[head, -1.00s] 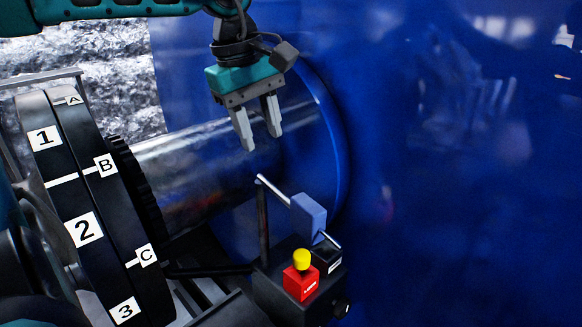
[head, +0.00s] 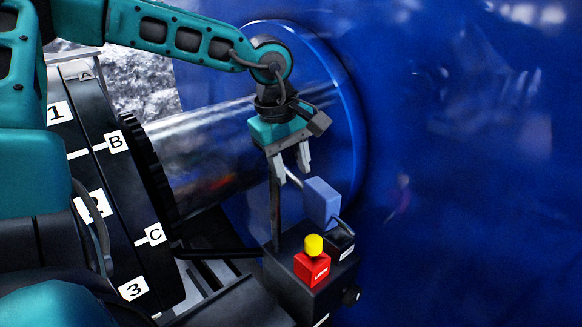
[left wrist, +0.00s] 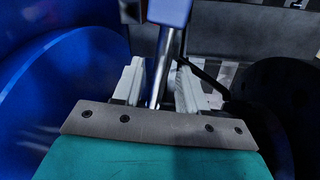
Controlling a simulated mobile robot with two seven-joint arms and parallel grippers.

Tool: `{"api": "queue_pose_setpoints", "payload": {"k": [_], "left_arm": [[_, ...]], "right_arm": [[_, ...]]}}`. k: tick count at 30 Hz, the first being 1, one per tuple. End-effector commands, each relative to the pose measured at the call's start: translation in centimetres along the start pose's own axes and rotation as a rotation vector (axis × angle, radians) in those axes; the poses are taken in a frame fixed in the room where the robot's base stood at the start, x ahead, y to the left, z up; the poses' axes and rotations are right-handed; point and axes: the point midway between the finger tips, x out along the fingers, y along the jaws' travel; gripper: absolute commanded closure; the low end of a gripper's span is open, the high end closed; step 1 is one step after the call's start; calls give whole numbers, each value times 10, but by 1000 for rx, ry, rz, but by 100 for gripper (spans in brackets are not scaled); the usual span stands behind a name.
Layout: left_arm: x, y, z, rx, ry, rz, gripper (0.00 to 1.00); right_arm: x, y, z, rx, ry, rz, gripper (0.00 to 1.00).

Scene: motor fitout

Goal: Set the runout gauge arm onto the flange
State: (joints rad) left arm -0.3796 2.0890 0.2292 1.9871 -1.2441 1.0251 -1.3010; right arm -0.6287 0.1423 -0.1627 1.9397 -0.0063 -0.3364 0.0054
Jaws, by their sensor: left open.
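The runout gauge arm is a thin silver rod with a blue block (head: 322,201). It stands by a dark post (head: 275,213) on a black base box (head: 284,268). The flange is the large blue disc (head: 345,75) at the end of the shiny shaft (head: 205,150). The arm is tilted, and its rod looks apart from the disc. My left gripper (head: 291,168) is open, pointing down at the rod's upper end. In the left wrist view, the rod (left wrist: 163,65) lies between the open fingers (left wrist: 158,85), with the blue block (left wrist: 170,11) beyond. Contact cannot be told.
A red box with a yellow knob (head: 313,246) sits on the base close below the gauge arm. A black coupling wheel (head: 100,205) with numbers and letters stands at the left. A large blue housing (head: 460,200) fills the right side.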

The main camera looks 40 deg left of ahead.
Motion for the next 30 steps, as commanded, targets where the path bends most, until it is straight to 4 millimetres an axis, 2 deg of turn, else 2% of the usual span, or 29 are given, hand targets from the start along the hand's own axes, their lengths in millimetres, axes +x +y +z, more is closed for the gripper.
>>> {"api": "queue_pose_setpoints", "payload": {"k": [10, 23, 30], "left_arm": [[4, 0, 0, 0, 1, 1, 58], [4, 0, 0, 0, 1, 0, 98], [4, 0, 0, 0, 1, 0, 100]], "right_arm": [[2, 1, -3, -1, 7, 1, 100], [2, 1, -3, -1, 8, 1, 100], [1, 1, -3, -1, 7, 1, 100]]}}
